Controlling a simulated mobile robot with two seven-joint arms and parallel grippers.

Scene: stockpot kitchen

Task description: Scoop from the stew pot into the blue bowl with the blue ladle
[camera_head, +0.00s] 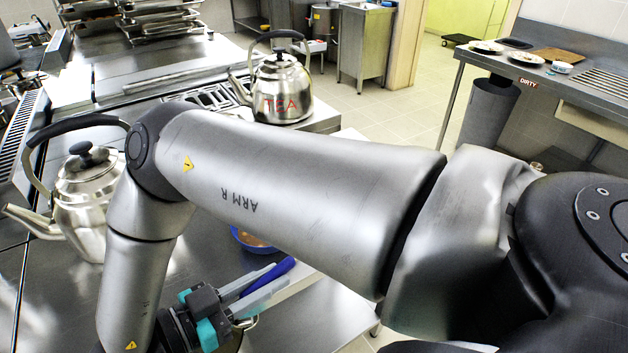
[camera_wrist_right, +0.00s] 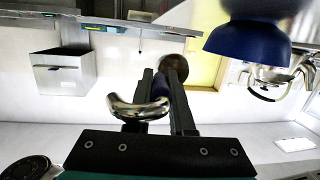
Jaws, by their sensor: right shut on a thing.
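My right gripper (camera_head: 279,276) is shut on the blue ladle (camera_head: 270,279); its two grey fingers lie along the handle in the head view. In the wrist view the ladle's metal hook (camera_wrist_right: 138,110) curves out near the fingers, and a brown round part (camera_wrist_right: 174,66) shows past their tips. The blue bowl (camera_head: 237,240) is mostly behind my right arm in the head view, with a little brown content showing. It also shows upside down in the wrist view (camera_wrist_right: 247,43), apart from the fingers. I cannot make out the stew pot. My left gripper is out of view.
A steel kettle (camera_head: 84,205) stands at the left, and a TEA kettle (camera_head: 283,88) stands behind my arm. The steel counter (camera_head: 50,290) has bare room at the front left. A bench marked DIRTY (camera_head: 560,85) with plates stands at the far right.

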